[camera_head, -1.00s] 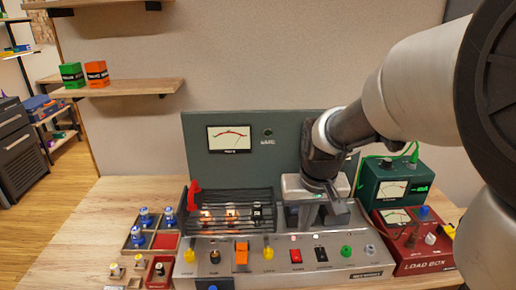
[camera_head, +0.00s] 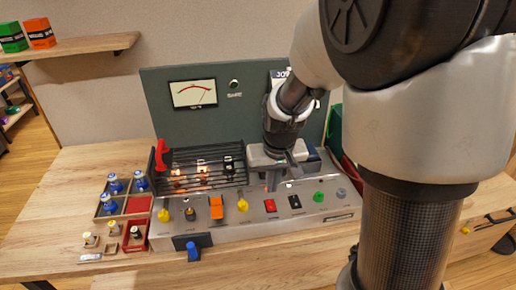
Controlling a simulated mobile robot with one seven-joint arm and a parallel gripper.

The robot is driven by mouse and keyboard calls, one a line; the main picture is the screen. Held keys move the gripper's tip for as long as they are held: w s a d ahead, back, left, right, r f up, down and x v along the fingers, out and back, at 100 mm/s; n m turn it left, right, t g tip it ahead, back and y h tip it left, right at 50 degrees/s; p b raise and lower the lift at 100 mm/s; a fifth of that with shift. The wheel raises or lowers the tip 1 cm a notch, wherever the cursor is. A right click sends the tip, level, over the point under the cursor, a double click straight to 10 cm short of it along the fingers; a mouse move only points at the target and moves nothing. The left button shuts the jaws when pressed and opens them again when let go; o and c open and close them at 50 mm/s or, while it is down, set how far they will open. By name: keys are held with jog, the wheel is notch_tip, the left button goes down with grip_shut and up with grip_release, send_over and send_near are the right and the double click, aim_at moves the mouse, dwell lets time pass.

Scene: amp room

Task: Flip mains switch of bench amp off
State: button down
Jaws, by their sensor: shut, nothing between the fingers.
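The bench amp (camera_head: 340,212) stands on the wooden bench, with a sloped metal front panel and a dark green upright back panel (camera_head: 215,118) carrying a lit meter. On the right half of the front panel sit a red rocker switch (camera_head: 270,205) and a black rocker switch (camera_head: 295,201). Their labels are too small to read, so I cannot tell which is the mains switch or how it is set. My gripper (camera_head: 272,184) is shut and empty, pointing down just behind and above the red switch. I cannot tell whether it touches the amp.
A black grille (camera_head: 205,166) with glowing tubes and a red clip (camera_head: 161,156) lies left of my gripper. Yellow, orange and green controls line the panel. A divided tray (camera_head: 122,207) of small parts sits left. My arm hides much of the right side.

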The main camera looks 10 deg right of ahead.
jog(key=b, duration=0.1)
send_over(269, 204)
jog(key=s, duration=0.2)
jog(key=x, duration=0.3)
jog(key=s+x, duration=0.1)
jog(key=x, duration=0.1)
jog(key=shift+f, duration=0.75)
jog(key=shift+f, duration=0.1)
jog(key=shift+s+f+b, duration=0.3)
jog(key=shift+f+b, duration=0.1)
jog(key=shift+b, duration=0.05)
jog(key=shift+w+r, duration=0.1)
jog(key=shift+w, duration=0.05)
jog(key=shift+w+r, duration=0.2)
jog(key=shift+w, duration=0.45)
